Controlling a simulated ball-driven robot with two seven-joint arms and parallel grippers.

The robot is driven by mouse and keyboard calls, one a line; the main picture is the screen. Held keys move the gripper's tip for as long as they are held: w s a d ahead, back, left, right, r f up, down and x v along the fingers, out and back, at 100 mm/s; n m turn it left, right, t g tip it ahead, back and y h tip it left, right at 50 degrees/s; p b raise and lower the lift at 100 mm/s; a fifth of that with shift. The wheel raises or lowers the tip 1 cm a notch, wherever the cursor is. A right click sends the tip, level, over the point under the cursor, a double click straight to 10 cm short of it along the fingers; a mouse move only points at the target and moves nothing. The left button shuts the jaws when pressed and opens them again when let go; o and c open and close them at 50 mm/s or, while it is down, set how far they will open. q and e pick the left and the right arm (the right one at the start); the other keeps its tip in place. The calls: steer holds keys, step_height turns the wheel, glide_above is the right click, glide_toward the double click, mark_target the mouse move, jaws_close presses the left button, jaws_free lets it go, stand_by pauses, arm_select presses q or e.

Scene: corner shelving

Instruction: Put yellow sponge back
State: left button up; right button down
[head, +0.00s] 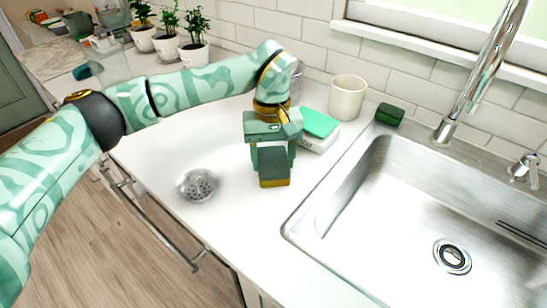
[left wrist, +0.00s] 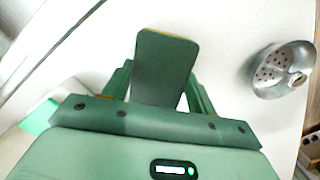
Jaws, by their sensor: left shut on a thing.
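My left gripper (head: 273,160) is shut on the yellow sponge (head: 274,170). The sponge has a dark green face and a yellow lower edge, and hangs upright between the fingers over the white counter, left of the sink. In the left wrist view the sponge (left wrist: 166,60) fills the gap between the fingers, with a thin yellow line at its far edge. I cannot tell whether it touches the counter. My right gripper is not in view.
A white-and-green box (head: 320,130) and a cream cup (head: 346,97) stand behind the gripper. A dark green sponge-like block (head: 390,114) lies behind the steel sink (head: 340,190). A metal strainer (head: 198,186) lies left on the counter. Potted plants (head: 193,52) stand far back.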

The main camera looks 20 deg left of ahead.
mark_target(273, 156)
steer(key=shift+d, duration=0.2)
arm_select(q)
steer(key=o, duration=1)
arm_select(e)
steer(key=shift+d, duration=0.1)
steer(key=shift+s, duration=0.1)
arm_select(q)
steer(key=r+p, duration=0.1)
steer(key=r, duration=0.3)
steer(key=r+p, duration=0.1)
steer(key=r, duration=0.3)
steer(key=w+r+p, duration=0.1)
steer(key=r, duration=0.3)
steer(key=shift+w+a+r, duration=0.1)
steer(key=shift+a, duration=0.2)
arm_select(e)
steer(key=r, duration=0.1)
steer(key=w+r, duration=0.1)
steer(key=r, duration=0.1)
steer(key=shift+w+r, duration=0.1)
